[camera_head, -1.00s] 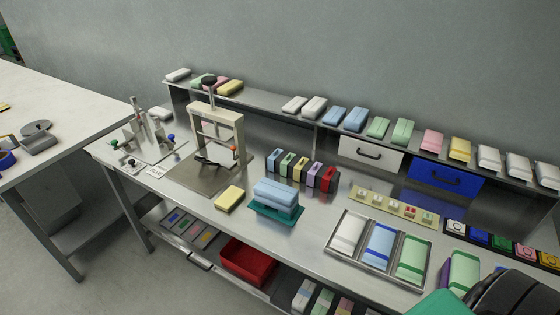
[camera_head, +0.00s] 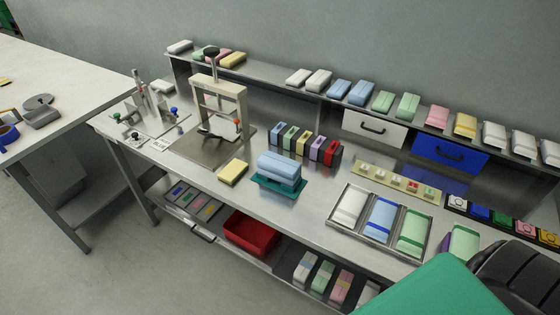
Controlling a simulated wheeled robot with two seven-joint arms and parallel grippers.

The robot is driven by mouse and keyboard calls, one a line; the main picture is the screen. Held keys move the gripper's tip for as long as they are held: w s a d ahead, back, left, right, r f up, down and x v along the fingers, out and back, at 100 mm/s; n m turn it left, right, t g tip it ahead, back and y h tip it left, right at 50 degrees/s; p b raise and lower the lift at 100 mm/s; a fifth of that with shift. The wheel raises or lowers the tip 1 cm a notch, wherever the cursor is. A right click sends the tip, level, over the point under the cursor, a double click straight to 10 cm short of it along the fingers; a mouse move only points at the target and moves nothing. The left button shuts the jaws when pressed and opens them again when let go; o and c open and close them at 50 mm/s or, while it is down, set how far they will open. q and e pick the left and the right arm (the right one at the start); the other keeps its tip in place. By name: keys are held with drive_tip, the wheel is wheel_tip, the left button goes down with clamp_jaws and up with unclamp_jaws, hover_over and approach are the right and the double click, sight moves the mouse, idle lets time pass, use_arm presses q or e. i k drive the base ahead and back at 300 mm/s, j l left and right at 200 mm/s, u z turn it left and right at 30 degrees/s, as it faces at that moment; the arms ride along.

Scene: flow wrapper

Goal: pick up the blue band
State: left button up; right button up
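Several blue things show, and I cannot tell for sure which is the blue band. A darker blue band (camera_head: 376,232) runs across the light blue block (camera_head: 383,213) in the middle slot of the metal tray (camera_head: 332,222). A small blue block (camera_head: 278,132) heads a row of coloured blocks. A blue strip (camera_head: 179,192) lies in a grey tray on the lower shelf. Neither gripper's fingertips are in view. A large green part and a black ribbed part, seemingly of my own arm, fill the bottom right corner close to the camera.
A light blue block (camera_head: 279,164) sits on a teal base beside a yellow block (camera_head: 233,173). A press (camera_head: 219,88) stands at the bench's left. A red bin (camera_head: 252,232) is below. Wrapped blocks line the back shelf. The bench front is mostly clear.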

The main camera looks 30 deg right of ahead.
sight(275, 131)
drive_tip(key=z, duration=0.35)
drive_tip(key=i+j+z, duration=0.4)
drive_tip(key=j+z, duration=0.15)
drive_tip(key=i+j+z, duration=0.25)
drive_tip(key=j+z, duration=0.25)
drive_tip(key=j, duration=0.15)
